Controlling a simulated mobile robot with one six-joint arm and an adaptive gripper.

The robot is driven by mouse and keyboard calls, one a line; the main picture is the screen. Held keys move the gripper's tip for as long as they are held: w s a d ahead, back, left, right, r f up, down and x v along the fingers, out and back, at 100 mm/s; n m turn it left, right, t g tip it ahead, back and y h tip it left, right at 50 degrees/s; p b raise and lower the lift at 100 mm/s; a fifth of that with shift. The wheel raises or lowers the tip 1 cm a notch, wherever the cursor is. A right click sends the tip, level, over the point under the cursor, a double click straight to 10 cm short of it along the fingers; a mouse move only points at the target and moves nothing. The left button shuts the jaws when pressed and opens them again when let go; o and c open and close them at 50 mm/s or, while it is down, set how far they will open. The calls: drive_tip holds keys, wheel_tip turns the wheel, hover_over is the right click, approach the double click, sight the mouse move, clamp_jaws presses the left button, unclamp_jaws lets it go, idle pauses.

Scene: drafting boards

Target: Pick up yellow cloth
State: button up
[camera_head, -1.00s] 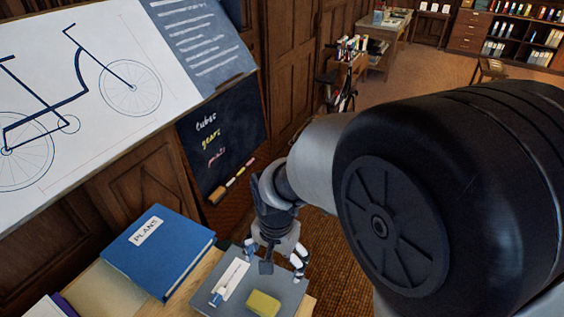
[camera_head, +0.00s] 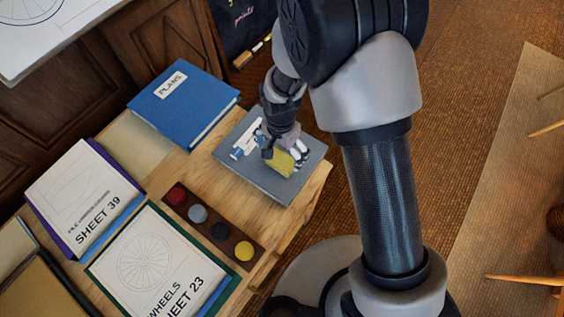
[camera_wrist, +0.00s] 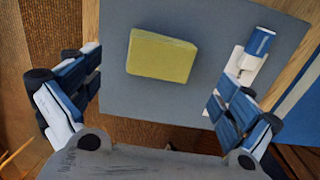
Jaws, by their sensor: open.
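The yellow cloth (camera_head: 281,166) looks like a small thick folded block. It lies flat on a grey board (camera_head: 254,181) near the end of the wooden table. In the wrist view the whole cloth (camera_wrist: 161,56) shows, left of the middle, on the bare grey surface (camera_wrist: 140,105). My gripper (camera_head: 285,152) is above the board and partly covers the cloth in the head view. In the wrist view my gripper (camera_wrist: 153,80) is open, with fingers spread wide on both sides and nothing between them. The cloth appears beyond the fingertips, and no touch shows.
A white and blue item (camera_wrist: 256,50) lies on the board close to the right finger. A blue PLANS binder (camera_head: 183,100) is beside the board. A strip with several coloured round pieces (camera_head: 212,227) and sheet-covered binders (camera_head: 160,265) fill the table's near part.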

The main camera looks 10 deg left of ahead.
sight(281, 162)
drive_tip(key=shift+s+f+b, duration=0.15)
drive_tip(key=shift+f+b, duration=0.85)
drive_tip(key=shift+f, duration=1.8)
drive_tip(key=shift+r, duration=0.1)
drive_tip(key=shift+c, duration=0.3)
drive_tip(key=c, duration=1)
drive_tip(key=shift+r, duration=0.1)
wheel_tip(281, 162, up, 20)
drive_tip(key=p, duration=0.5)
drive_tip(key=shift+p, duration=0.35)
